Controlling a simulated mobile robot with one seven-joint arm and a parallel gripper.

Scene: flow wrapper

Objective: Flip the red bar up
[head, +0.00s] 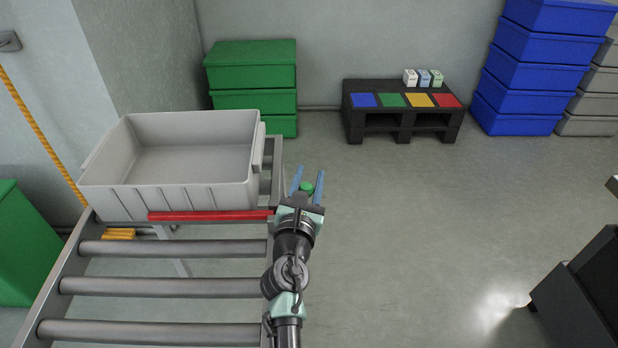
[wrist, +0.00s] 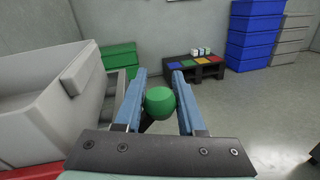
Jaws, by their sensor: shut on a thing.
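The red bar (head: 210,215) lies level across the conveyor, along the near side of the grey crate (head: 190,160). Its right end reaches close to my gripper (head: 308,174). A piece of red also shows at the bottom left of the wrist view (wrist: 30,172). A round green knob (head: 306,188) sits between my two blue fingers, just right of the conveyor's side rail. In the wrist view the green knob (wrist: 160,102) is between the fingers, and my gripper is shut on it. What joins the knob to the bar is hidden by my gripper.
The conveyor's rollers (head: 165,286) lie nearest me, left of my arm. Green boxes (head: 252,65), a black pallet table (head: 402,122) with coloured squares and blue boxes (head: 545,45) stand at the back.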

